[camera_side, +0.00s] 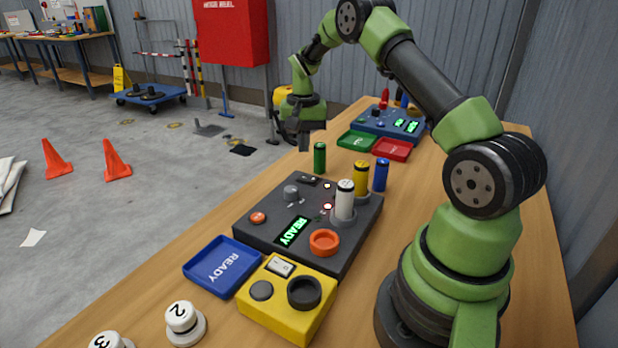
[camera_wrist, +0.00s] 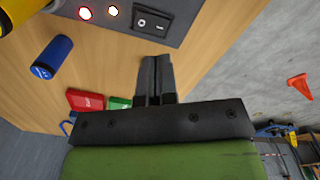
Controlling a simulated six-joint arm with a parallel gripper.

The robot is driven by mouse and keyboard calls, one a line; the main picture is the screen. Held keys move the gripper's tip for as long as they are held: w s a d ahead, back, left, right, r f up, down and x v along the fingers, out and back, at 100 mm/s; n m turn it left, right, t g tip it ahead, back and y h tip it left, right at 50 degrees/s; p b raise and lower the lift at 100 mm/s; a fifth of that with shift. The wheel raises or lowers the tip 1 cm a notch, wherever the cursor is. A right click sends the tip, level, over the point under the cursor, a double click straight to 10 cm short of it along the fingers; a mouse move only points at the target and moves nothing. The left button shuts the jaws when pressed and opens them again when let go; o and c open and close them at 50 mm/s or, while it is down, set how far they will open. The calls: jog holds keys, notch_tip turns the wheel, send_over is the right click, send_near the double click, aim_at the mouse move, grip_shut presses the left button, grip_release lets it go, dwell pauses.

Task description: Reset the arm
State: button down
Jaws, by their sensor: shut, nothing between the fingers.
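My gripper (camera_side: 303,148) hangs from my green arm above the far end of the wooden table, pointing down. Its dark fingers (camera_wrist: 157,72) are closed together and empty in the wrist view. A green cylinder (camera_side: 319,157) stands on the table just below and right of the fingertips in the side view; I cannot make it out in the wrist view. The dark console (camera_side: 262,216) with a lit READY display lies nearer the side camera. Its rocker switch (camera_wrist: 151,22) shows just beyond my fingertips in the wrist view.
A white cylinder (camera_side: 345,199) stands in a console holder. Yellow (camera_side: 361,178) and blue (camera_side: 381,174) cylinders stand behind it. Green (camera_side: 357,140) and red (camera_side: 392,149) trays lie near a blue console (camera_side: 388,121). A blue READY tray (camera_side: 222,265) and yellow box (camera_side: 285,305) are in front.

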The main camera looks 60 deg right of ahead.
jog(key=s+a+r+n+t, duration=0.2)
jog(key=s+a+r, duration=0.1)
jog(key=a+r, duration=0.5)
jog(key=s+a+r+n+t, duration=0.2)
jog(key=a+r, duration=0.4)
jog(key=r, duration=0.4)
jog(key=s+a+r+n+t+y, duration=0.1)
jog(key=s+a+n, duration=0.1)
jog(key=s+a, duration=0.3)
jog(key=s+a+n+t+y, duration=0.1)
jog(key=s+a, duration=0.3)
jog(key=s, duration=0.6)
jog(key=shift+s+a+r+n+t, duration=0.25)
jog(key=shift+a+r+n+t, duration=0.15)
jog(key=shift+n+t, duration=0.15)
